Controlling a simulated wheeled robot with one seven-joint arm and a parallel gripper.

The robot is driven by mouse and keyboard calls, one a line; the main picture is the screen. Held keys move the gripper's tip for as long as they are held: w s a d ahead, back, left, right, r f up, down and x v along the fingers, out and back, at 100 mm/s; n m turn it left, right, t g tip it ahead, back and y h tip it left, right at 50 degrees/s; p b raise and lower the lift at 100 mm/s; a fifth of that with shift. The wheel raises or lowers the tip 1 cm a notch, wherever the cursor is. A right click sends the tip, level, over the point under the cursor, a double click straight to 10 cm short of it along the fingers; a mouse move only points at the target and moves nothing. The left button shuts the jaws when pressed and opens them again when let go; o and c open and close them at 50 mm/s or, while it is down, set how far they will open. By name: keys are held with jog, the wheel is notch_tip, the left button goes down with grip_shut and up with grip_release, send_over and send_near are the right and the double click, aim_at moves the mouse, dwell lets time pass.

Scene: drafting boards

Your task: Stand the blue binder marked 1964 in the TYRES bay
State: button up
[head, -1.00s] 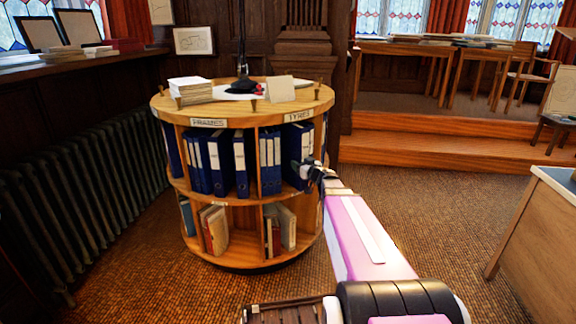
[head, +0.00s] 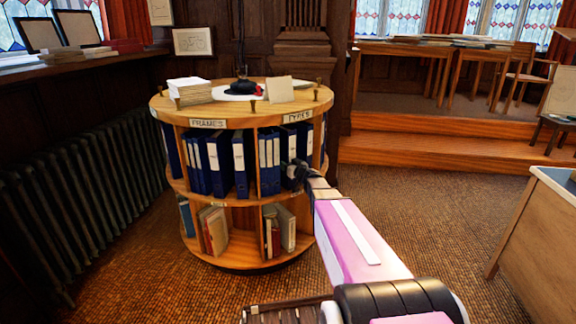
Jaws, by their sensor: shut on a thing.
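A round wooden bookcase (head: 220,276) stands at centre, with a TYRES label (head: 297,117) on its upper right bay and a FRAMES label (head: 208,123) to the left. My gripper (head: 294,171) reaches into the front of the TYRES bay. It is shut on a blue binder (head: 289,142), which stands about upright in the bay beside pale-labelled blue binders (head: 269,160) to its left. My gripper and arm hide its lower part. The marking 1964 cannot be read. I cannot tell whether the binder rests on the shelf.
Several blue binders (head: 218,163) fill the FRAMES bay. Books (head: 214,230) lean on the lower shelf. Paper stacks (head: 190,91) and a card (head: 279,90) are on top. A radiator (head: 85,190) is left, a desk (head: 545,215) right; the floor between is clear.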

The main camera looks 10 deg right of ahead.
jog(key=o, duration=1.1)
jog(key=shift+o, duration=0.2)
jog(key=v, duration=1.2)
jog(key=s+a+f+g+y, duration=0.1)
jog(key=s+a+f+g, duration=0.7)
jog(key=s+a+g, duration=0.3)
jog(key=s+d+f+m+g+h, duration=0.2)
jog(key=s+d+f+h, duration=0.1)
jog(key=s, duration=0.4)
jog(key=s+d+f+m+g+h, duration=0.2)
jog(key=s+h, duration=0.3)
jog(key=s, duration=0.3)
jog(key=shift+s+d+f+m+g+h, duration=0.25)
jog(key=shift+d+f+m+g+h, duration=0.15)
jog(key=shift+m+g, duration=0.2)
